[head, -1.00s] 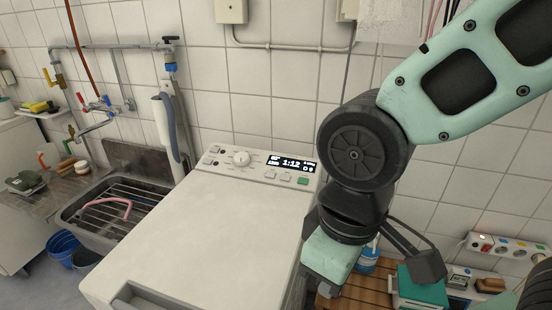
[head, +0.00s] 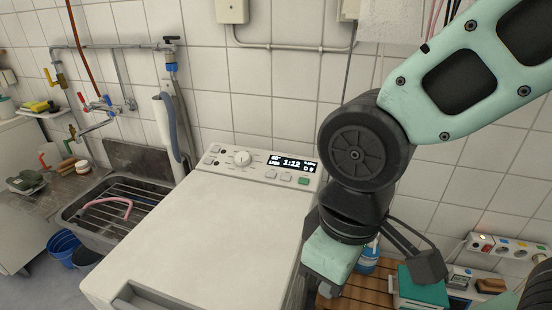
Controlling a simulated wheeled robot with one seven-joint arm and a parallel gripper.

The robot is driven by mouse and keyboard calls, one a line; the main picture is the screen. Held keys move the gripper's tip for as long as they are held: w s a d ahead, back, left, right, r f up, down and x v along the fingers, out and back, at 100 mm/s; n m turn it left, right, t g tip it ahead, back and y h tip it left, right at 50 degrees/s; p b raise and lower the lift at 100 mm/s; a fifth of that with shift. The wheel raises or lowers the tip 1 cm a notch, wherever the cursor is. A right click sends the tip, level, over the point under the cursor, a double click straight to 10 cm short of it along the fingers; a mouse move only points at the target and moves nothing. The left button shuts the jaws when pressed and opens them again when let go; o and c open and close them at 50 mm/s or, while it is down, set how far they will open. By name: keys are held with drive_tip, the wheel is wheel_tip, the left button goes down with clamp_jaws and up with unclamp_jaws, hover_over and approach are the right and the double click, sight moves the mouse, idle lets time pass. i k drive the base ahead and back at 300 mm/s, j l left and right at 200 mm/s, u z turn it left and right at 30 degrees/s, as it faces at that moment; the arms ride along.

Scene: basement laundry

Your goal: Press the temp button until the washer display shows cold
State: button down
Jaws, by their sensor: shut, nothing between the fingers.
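The washer (head: 205,240) is a white top-loader with a control panel at its back edge. Its black display (head: 293,163) shows 1:12 in the middle, with small text at upper left that looks like 60°. A round dial (head: 242,158) sits left of the display. Two pale buttons (head: 278,176) and a green button (head: 303,181) lie below the display; small buttons (head: 214,149) sit left of the dial. Labels are too small to read, so I cannot tell which is temp. My gripper (head: 430,266) is right of the washer, apart from the panel, shut and empty; its fingertips show poorly.
A sink with a rack (head: 110,208) and pink hose stands left of the washer. Behind is a tiled wall with pipes. A wooden slatted surface (head: 375,291) with a blue bottle (head: 367,262) and a teal box (head: 418,288) is at right. The space above the washer lid is clear.

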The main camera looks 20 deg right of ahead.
sight(269, 175)
drive_tip(key=j, duration=0.65)
drive_tip(key=i+j, duration=0.1)
drive_tip(key=j, duration=0.5)
